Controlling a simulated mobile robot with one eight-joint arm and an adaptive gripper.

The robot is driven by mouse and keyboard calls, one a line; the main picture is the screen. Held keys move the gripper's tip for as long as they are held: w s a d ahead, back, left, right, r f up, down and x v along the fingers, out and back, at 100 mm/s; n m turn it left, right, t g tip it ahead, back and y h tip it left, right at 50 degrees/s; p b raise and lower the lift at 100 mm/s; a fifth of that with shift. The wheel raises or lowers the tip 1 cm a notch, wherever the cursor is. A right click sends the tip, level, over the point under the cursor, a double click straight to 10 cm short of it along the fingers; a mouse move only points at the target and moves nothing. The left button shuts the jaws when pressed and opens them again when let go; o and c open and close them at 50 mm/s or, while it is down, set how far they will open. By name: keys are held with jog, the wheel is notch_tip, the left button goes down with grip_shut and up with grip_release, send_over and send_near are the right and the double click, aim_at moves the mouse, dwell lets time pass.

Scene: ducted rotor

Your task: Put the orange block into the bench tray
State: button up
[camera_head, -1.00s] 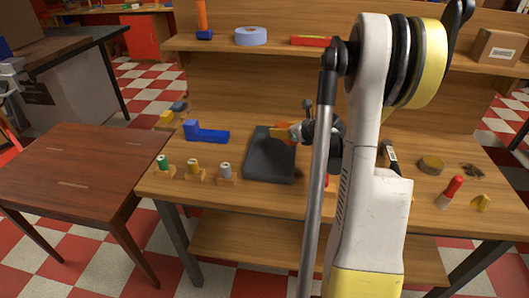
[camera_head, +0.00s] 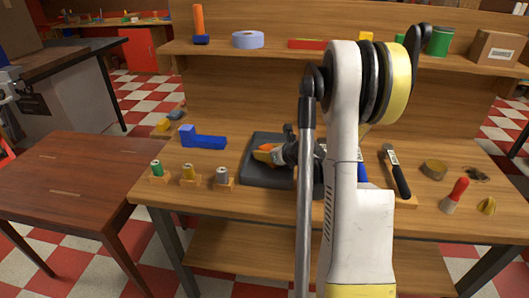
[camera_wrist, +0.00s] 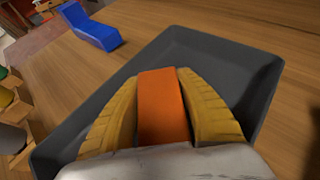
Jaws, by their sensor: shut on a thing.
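My gripper (camera_head: 266,153) is over the dark grey bench tray (camera_head: 262,176) on the workbench. In the wrist view my gripper's yellow fingers (camera_wrist: 165,105) are shut on the orange block (camera_wrist: 162,105), one on each side. The tray (camera_wrist: 215,52) surrounds the block in that view, with its walls visible beyond and to the sides. The block (camera_head: 265,148) shows only as a small orange patch in the head view. Whether the block touches the tray floor cannot be told. My arm hides the tray's right part in the head view.
A blue L-shaped block (camera_head: 203,138) lies left of the tray. Several spools on wooden stands (camera_head: 188,174) line the front left edge. A shelf (camera_head: 270,50) runs above the bench.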

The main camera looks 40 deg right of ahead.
jog(key=o, duration=1.1)
